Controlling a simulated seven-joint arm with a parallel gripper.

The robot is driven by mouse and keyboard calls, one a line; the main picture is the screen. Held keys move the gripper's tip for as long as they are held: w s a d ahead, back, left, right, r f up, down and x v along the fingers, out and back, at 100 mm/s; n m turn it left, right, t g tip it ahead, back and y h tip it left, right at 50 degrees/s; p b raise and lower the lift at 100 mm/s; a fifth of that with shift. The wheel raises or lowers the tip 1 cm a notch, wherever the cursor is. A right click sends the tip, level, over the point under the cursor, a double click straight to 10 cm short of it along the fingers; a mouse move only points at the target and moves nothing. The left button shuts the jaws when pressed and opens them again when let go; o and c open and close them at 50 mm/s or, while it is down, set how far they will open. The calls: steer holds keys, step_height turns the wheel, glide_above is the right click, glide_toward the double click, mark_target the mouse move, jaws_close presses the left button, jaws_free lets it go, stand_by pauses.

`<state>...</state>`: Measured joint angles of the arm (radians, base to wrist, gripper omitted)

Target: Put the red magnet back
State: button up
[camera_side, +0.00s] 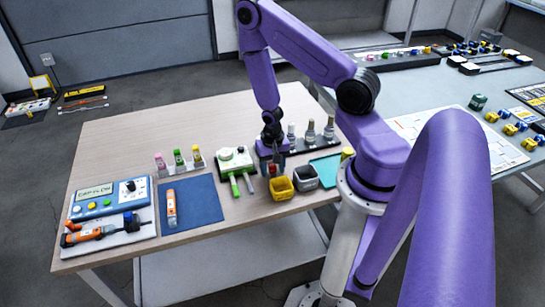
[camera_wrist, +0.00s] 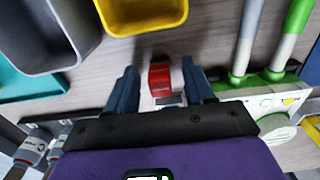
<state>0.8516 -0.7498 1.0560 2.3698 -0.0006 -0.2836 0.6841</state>
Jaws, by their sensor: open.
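The red magnet (camera_wrist: 160,80) is a small red block on the wood table, with a pale metallic part beside it toward my gripper. In the wrist view it lies between the two spread fingers of my gripper (camera_wrist: 158,70), with a visible gap on each side. My gripper is open and holds nothing. In the side view my gripper (camera_side: 272,146) points down over the table, and the red magnet (camera_side: 272,170) shows as a small red spot just below it, partly hidden.
A yellow bin (camera_side: 281,189) and a grey bin (camera_side: 305,180) stand close by. A white-green device (camera_side: 235,158) with green-handled probes is on the other side. Several bottles stand behind my gripper. A blue mat (camera_side: 202,200) and a blue meter (camera_side: 108,198) are farther left.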

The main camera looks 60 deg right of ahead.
mark_target(272, 164)
steer(key=a+r+n, duration=0.2)
steer(key=a+r, duration=0.1)
steer(key=r, duration=0.5)
steer(key=a+r+n, duration=0.2)
steer(key=r, duration=0.6)
steer(key=s+a+r+n, duration=1.2)
steer(key=s+r+n, duration=0.1)
steer(key=n, duration=0.4)
steer(key=shift+s+a+r+n, duration=0.25)
steer(key=shift+s+a+n, duration=0.05)
steer(key=shift+s, duration=0.25)
